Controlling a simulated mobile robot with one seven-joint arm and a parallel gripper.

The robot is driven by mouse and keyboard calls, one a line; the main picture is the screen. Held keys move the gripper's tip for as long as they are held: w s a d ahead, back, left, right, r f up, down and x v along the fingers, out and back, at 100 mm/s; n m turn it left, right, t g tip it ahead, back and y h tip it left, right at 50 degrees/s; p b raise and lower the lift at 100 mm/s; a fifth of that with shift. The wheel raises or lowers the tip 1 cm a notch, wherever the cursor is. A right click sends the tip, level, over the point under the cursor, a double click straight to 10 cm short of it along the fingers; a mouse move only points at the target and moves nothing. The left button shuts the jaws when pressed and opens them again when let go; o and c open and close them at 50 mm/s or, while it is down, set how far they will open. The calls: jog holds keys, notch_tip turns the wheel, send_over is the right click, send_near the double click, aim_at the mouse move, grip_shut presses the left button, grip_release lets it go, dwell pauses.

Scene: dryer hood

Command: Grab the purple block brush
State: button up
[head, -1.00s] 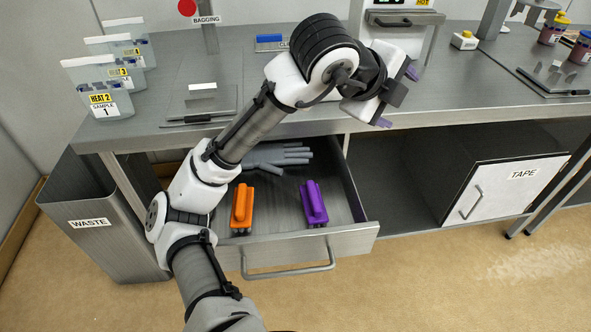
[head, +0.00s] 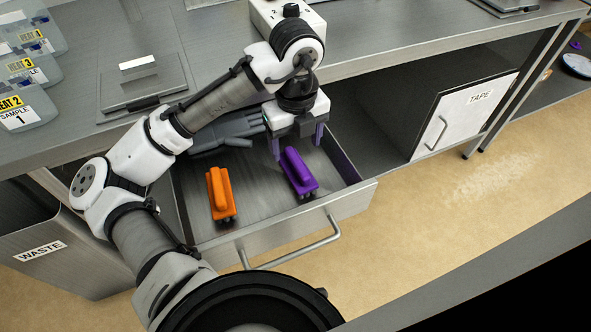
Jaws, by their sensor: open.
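The purple block brush (head: 299,172) lies in the open drawer (head: 290,229), toward its right side. My gripper (head: 298,146) points down into the drawer, with its two purple fingers apart. The fingertips are at the far end of the purple brush, one to each side of it in the picture. I cannot tell whether they touch the brush or how high above the drawer floor they are. Nothing shows between the fingers apart from the brush's far end.
An orange block brush (head: 220,194) lies left of the purple one in the drawer. A grey glove (head: 228,133) lies at the back. The drawer walls and the counter edge are close around my arm. A white TAPE cabinet (head: 466,117) stands to the right.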

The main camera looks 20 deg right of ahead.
jog(key=f, duration=0.8)
jog(key=shift+w, duration=0.2)
jog(key=shift+r, duration=0.1)
jog(key=c, duration=1.1)
